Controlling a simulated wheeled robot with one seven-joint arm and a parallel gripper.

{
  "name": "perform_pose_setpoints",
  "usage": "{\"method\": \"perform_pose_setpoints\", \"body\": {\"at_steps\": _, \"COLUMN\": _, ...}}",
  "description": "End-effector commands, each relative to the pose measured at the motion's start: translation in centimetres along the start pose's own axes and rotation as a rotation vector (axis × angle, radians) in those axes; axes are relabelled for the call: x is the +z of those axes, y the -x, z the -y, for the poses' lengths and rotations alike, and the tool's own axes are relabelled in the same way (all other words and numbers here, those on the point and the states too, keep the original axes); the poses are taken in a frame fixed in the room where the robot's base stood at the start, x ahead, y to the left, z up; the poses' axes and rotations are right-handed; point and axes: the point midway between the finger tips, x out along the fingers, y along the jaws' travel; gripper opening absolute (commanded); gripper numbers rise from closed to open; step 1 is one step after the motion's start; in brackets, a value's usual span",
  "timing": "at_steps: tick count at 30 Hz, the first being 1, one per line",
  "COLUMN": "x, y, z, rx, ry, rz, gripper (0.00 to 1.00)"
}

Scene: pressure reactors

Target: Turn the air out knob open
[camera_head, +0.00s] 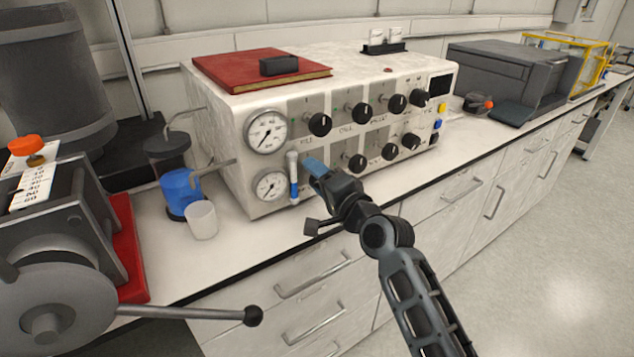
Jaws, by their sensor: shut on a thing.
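The white control box (225,130) stands on the counter with two rows of black knobs on its front. The upper row holds several knobs, the leftmost (319,124) next to the large gauge. The lower row shows a knob (357,162) just right of my gripper, and more to its right. The panel labels are too small to tell which knob is the air out knob.
Two round gauges (265,131) and a blue-and-white vertical tube (293,178) sit close left of my gripper. A red book (220,70) lies on the box. A lever with a black ball (253,316) juts out at front left.

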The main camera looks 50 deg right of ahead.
Motion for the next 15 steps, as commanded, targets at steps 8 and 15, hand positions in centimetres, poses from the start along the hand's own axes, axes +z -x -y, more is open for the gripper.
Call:
{"method": "perform_pose_setpoints", "body": {"at_steps": 8, "x": 0.37, "y": -0.01, "z": -0.42, "rx": -0.001, "ry": 0.261, "rz": 0.006, "gripper": 0.17}}
{"method": "perform_pose_setpoints", "body": {"at_steps": 15, "x": 0.36, "y": 0.00, "z": -0.49, "rx": 0.000, "ry": 0.468, "rz": 0.006, "gripper": 0.17}}
